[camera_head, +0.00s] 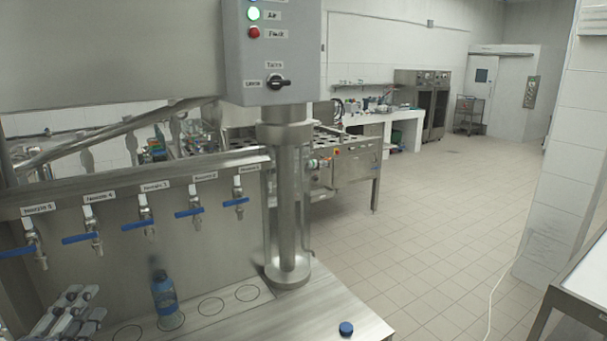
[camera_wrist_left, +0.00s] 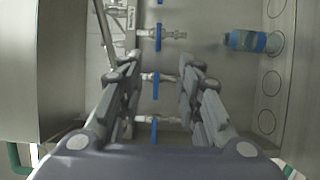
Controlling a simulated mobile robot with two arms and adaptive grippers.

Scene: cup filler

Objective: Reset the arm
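My left gripper (camera_head: 72,312) is at the lower left of the head view, in front of the filler's steel panel. In the left wrist view, its two fingers (camera_wrist_left: 158,90) are spread apart with nothing between them, and blue-handled taps show beyond the gap. A blue bottle (camera_head: 165,298) stands upright on the filler's ledge, to the right of the gripper and apart from it. The bottle also shows in the left wrist view (camera_wrist_left: 246,41). My right gripper is not in view.
Several taps with blue levers (camera_head: 189,212) line the panel above the ledge. A control box (camera_head: 272,55) on a steel column (camera_head: 287,210) rises to the right. A blue cap (camera_head: 346,328) lies on the steel worktop (camera_head: 300,312). Tiled floor (camera_head: 440,220) is open at right.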

